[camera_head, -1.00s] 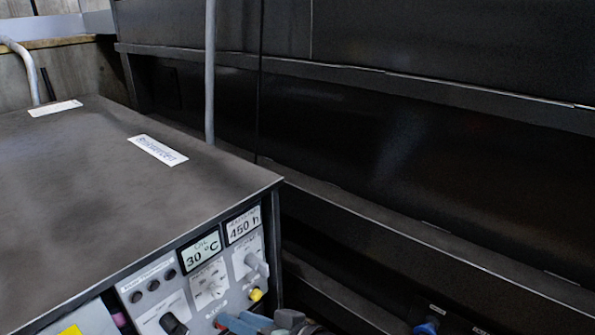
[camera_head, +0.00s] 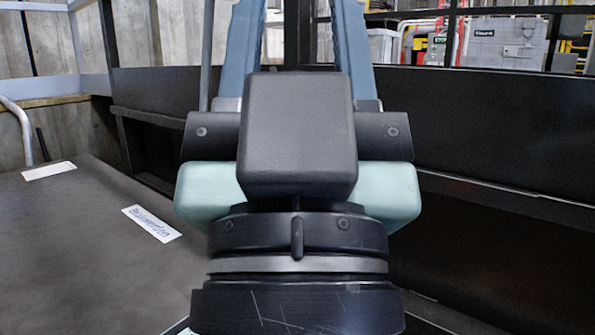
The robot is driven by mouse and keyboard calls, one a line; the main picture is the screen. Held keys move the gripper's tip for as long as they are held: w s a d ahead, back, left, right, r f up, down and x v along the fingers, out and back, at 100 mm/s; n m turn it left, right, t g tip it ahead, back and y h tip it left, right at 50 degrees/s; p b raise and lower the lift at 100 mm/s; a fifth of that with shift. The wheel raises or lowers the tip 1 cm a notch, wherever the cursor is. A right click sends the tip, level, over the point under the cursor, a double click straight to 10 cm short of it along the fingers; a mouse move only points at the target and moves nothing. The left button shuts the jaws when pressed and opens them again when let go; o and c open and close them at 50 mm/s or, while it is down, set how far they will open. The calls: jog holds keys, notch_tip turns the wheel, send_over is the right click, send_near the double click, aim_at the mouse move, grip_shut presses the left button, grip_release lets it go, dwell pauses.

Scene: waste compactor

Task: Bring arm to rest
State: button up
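My gripper (camera_head: 298,25) fills the middle of the head view, raised close in front of the camera and pointing up and away. Its two blue fingers stand apart with a clear gap between them, and background shows through the gap. No object is visible between the fingers. The fingers run up to the top edge of the picture, so their tips may be cut off. The dark wrist and the pale green gripper body show below the fingers.
A dark cabinet top (camera_head: 85,265) with white labels lies at the lower left. Large dark panels (camera_head: 500,120) of the machine stand behind and to the right. A grey control box (camera_head: 500,42) shows far back at the upper right.

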notch_tip(320, 180, up, 22)
jog(key=p, duration=1.9)
jog(key=shift+f, duration=0.15)
